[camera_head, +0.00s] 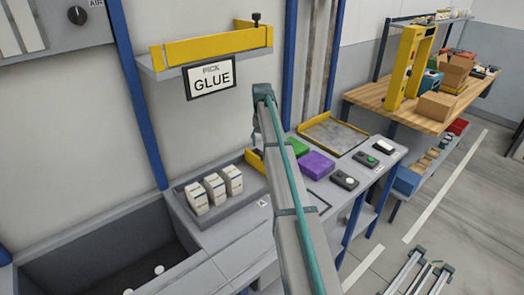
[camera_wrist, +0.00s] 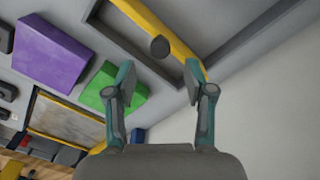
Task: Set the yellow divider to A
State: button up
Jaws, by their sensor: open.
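The yellow divider (camera_wrist: 180,45) lies diagonally at the top of the wrist view, with a dark round knob (camera_wrist: 160,46) on it. In the head view, part of what looks like this divider (camera_head: 255,160) shows at the right end of the grey tray (camera_head: 238,195); my arm hides the rest. A small plate marked A (camera_head: 262,203) is at the tray's front edge. My gripper (camera_wrist: 159,78) is open and empty. The knob is centred beyond the gap between its fingertips, and the right fingertip overlaps the divider's end in the picture. Contact cannot be told.
Several white cartons (camera_head: 216,186) stand in the tray. Green (camera_head: 298,148) and purple (camera_head: 317,165) blocks lie right of my arm, near small button boxes (camera_head: 345,180). A yellow-edged shelf (camera_head: 215,50) with a GLUE sign (camera_head: 211,80) hangs above. A deep bin (camera_head: 110,255) is at left.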

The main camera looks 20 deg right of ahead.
aim_at(262, 153)
jog(key=shift+f+p, duration=0.55)
jog(key=shift+f, duration=2.25)
grip_shut()
